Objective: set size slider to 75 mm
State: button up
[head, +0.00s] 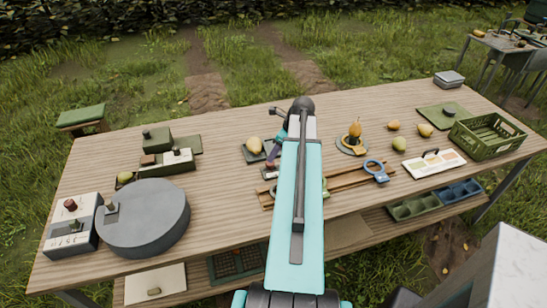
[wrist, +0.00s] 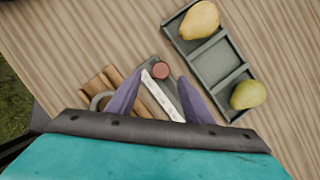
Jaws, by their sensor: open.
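In the head view part of the slider block (head: 268,173) shows beside my arm, which hides the rest. My gripper (wrist: 160,75) is open, with one purple finger on each side of the knob and strip in the picture. I see no clear contact, and I cannot tell the height gap. The scale marks are too small to read. My gripper also shows in the head view (head: 274,153), partly hidden by my arm.
A grey divided tray (wrist: 212,63) with a yellow pear (wrist: 199,20) and a greener pear (wrist: 248,95) lies beside the slider. Wooden rails (head: 345,182) with a blue ring (head: 376,171) lie to the right. A grey round plate (head: 145,222) stands left, a green crate (head: 488,136) far right.

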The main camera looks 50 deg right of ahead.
jog(key=b+v, duration=0.1)
jog(key=v, duration=0.6)
jog(key=shift+w+a+r, duration=0.1)
jog(key=shift+r, duration=0.05)
dwell(0.6)
